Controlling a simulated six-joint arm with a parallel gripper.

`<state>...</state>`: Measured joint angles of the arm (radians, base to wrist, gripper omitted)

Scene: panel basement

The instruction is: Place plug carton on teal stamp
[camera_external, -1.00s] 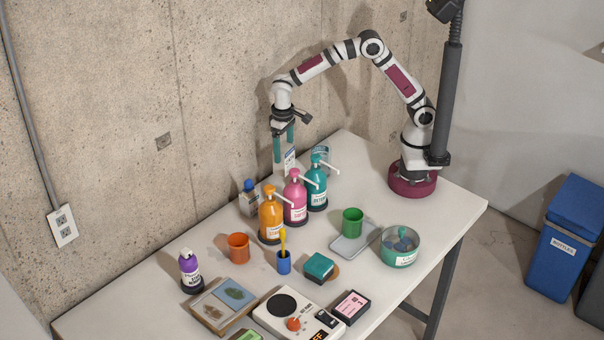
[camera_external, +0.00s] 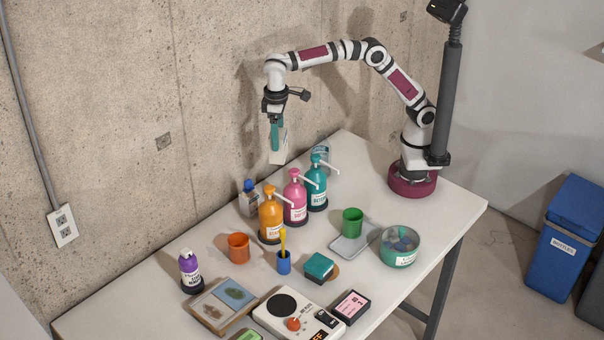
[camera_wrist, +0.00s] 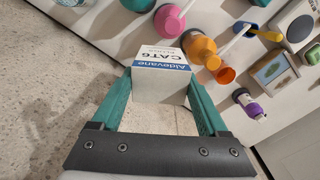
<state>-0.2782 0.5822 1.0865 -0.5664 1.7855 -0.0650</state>
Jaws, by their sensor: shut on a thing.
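The plug carton is a white box with a blue label band reading Aldevane CAT6, seen close up in the wrist view (camera_wrist: 161,86). My gripper (camera_wrist: 160,78) is shut on it, with its teal fingers on either side. In the external view my gripper (camera_external: 276,148) holds the carton (camera_external: 280,152) in the air by the wall, behind the pump bottles. The teal stamp (camera_external: 319,265) is a small teal block with a dark lower part, on the table in front of the pumps. A brown round piece shows partly behind it. I cannot make out the stamp surely in the wrist view.
Orange (camera_external: 270,215), pink (camera_external: 295,200) and teal (camera_external: 316,190) pump bottles stand in a row between carton and stamp.

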